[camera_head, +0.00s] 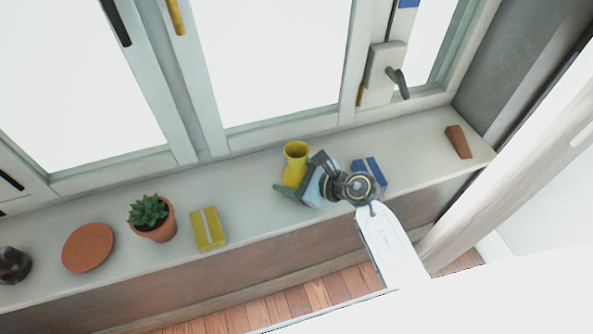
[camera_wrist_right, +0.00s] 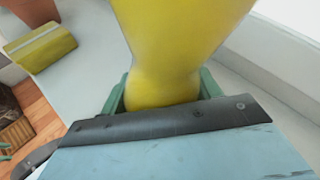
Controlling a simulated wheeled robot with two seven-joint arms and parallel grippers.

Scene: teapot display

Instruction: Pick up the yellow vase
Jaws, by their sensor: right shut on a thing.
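The yellow vase (camera_head: 295,163) stands upright on the window sill in the head view. My right gripper (camera_head: 286,189) reaches it from the right, low on its body. In the right wrist view the vase (camera_wrist_right: 168,50) fills the top middle, and the green fingers of my right gripper (camera_wrist_right: 162,92) lie on either side of it. The gripper is shut on the vase. The vase's base is hidden behind the gripper's dark edge. I cannot tell whether the vase touches the sill.
On the sill (camera_head: 255,205) stand a yellow box (camera_head: 208,229), a potted succulent (camera_head: 152,218), a terracotta disc (camera_head: 88,247) and a dark round pot (camera_head: 13,265) to the left. A blue box (camera_head: 370,172) and a brown block (camera_head: 458,142) are to the right. Windows rise behind.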

